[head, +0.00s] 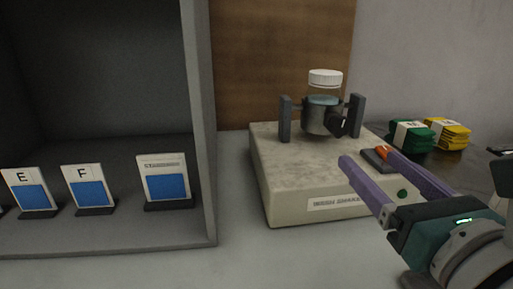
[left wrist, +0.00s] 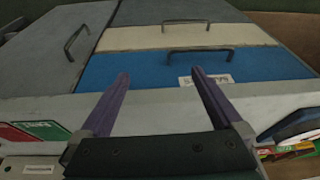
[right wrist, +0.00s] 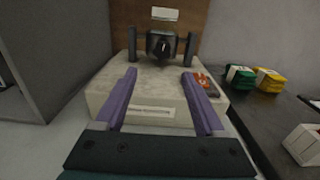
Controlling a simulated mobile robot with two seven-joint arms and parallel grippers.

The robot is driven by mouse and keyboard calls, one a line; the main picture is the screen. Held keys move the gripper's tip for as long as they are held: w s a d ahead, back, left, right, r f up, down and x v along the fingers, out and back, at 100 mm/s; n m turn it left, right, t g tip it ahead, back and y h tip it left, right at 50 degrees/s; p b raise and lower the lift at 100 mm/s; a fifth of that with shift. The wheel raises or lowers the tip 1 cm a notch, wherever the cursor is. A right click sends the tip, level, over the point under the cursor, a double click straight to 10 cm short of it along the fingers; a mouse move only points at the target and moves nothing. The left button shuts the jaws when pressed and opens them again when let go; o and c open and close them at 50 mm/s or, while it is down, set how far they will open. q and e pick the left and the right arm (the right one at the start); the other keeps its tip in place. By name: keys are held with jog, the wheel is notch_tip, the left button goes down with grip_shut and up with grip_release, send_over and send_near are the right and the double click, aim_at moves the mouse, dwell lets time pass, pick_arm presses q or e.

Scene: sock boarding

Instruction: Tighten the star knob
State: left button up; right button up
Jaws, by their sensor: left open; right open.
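The black star knob (head: 337,125) is on the front of a clamp ring (head: 318,117) between two dark posts on the wash shaker (head: 285,165). It also shows in the right wrist view (right wrist: 162,46). A jar (head: 325,86) with a white lid and bluish liquid sits upright in the ring. My right gripper (head: 366,157) is open and empty, with purple fingers, in front of and below the knob and apart from it. My left gripper (left wrist: 160,85) is open and empty, facing drawers, and is out of the head view.
Green (head: 410,136) and yellow (head: 447,134) bundles lie to the right. A grey cabinet with cards (head: 165,178) stands left. A blue drawer (left wrist: 150,68) faces my left gripper.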

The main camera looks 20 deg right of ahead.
aim_at(341, 130)
jog(key=x, duration=0.4)
jog(key=p+x, duration=0.1)
jog(key=x, duration=0.4)
jog(key=shift+w+d+r, duration=0.2)
jog(key=shift+w+d, duration=0.05)
jog(key=shift+d, duration=0.05)
grip_shut()
